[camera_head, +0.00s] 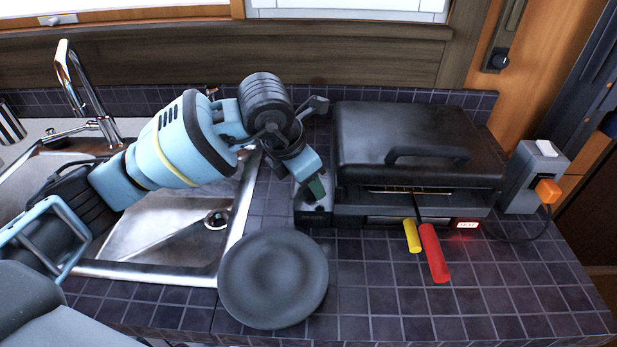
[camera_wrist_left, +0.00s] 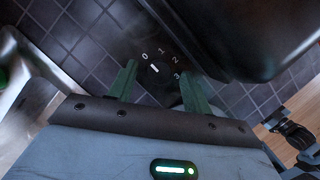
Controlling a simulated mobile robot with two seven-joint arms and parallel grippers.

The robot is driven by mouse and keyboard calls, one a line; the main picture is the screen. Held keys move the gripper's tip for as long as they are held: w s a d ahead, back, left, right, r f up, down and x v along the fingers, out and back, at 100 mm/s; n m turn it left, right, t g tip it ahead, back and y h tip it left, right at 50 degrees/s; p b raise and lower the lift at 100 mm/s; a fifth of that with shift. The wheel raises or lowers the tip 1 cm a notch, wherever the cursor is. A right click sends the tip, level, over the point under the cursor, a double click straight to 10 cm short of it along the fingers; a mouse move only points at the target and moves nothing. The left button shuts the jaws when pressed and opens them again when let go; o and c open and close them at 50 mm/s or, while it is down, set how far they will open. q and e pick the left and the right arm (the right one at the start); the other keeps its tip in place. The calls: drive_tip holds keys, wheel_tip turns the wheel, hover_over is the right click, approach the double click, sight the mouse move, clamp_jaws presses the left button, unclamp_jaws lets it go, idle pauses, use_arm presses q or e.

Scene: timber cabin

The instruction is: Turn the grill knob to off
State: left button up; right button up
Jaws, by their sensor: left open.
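The black grill (camera_head: 400,140) stands on the tiled counter with its lid down. Its knob is at the front left corner and is mostly hidden by my left gripper (camera_head: 314,195) in the head view. In the left wrist view the dial shows 0, 1, 2 and 3, and a white mark on the knob (camera_wrist_left: 153,69) slants up and left toward the 0. My left gripper (camera_wrist_left: 155,85) is open, its green fingers on either side of the knob. I cannot tell whether they touch it. My right gripper is not in view.
A dark round plate (camera_head: 273,278) lies in front of the knob. A yellow handle (camera_head: 412,236) and a red handle (camera_head: 434,253) stick out of the grill's front, near a lit red indicator (camera_head: 467,225). The sink (camera_head: 165,235) is to the left.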

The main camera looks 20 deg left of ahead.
use_arm(q)
drive_tip(key=v, duration=0.7)
drive_tip(key=shift+s, duration=0.2)
